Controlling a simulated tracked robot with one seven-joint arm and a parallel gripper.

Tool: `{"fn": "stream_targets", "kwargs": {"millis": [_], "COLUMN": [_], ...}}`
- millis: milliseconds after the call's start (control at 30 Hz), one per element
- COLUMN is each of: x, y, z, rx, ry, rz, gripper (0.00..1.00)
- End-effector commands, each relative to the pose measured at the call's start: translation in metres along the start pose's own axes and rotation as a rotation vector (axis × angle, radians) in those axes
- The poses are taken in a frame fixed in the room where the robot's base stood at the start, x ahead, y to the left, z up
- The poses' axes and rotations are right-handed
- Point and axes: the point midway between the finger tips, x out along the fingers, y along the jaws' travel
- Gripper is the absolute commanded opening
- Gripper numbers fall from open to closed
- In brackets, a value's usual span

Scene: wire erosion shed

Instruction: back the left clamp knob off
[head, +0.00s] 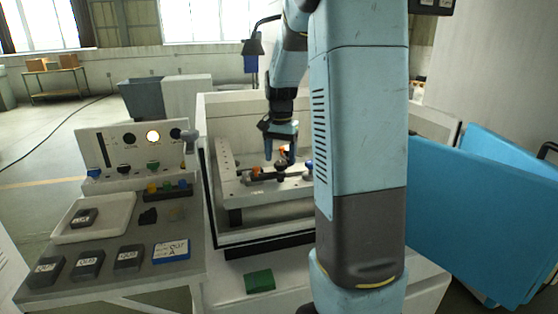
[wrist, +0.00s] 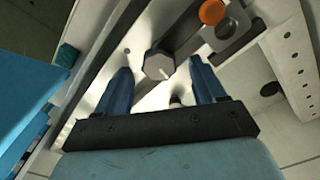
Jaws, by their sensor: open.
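My gripper (head: 280,157) hangs fingers-down over the work frame inside the machine tank in the head view. In the wrist view its two blue fingers (wrist: 160,68) are open and apart. A grey faceted knob (wrist: 158,65) with a white mark lies between the fingertips in that view, with a gap on both sides; I cannot tell how far below it is. An orange round part (wrist: 211,12) sits on the dark bar beside it. In the head view a dark knob (head: 280,169) shows just below the fingers. I cannot tell for sure which knob is the left clamp knob.
The tank's pale front wall (head: 265,240) stands before the work frame. A control panel (head: 137,148) with a lit lamp, a white tray (head: 110,216) and several grey blocks stand to the left. A green block (head: 260,281) lies in front. Blue panels (head: 480,210) are at right.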

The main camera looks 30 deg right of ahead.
Motion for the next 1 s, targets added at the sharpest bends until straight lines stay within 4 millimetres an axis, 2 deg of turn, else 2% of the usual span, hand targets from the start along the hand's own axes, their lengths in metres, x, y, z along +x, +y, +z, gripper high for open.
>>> {"fn": "stream_targets", "kwargs": {"millis": [200, 500, 1000], "x": [0.015, 0.017, 0.016], "y": [0.0, 0.0, -0.001], "z": [0.0, 0.001, 0.001], "rx": [0.0, -0.001, -0.002], "ry": [-0.001, 0.0, 0.0], "rz": [0.0, 0.0, -0.001], "gripper": [0.7, 0.7, 0.23]}}
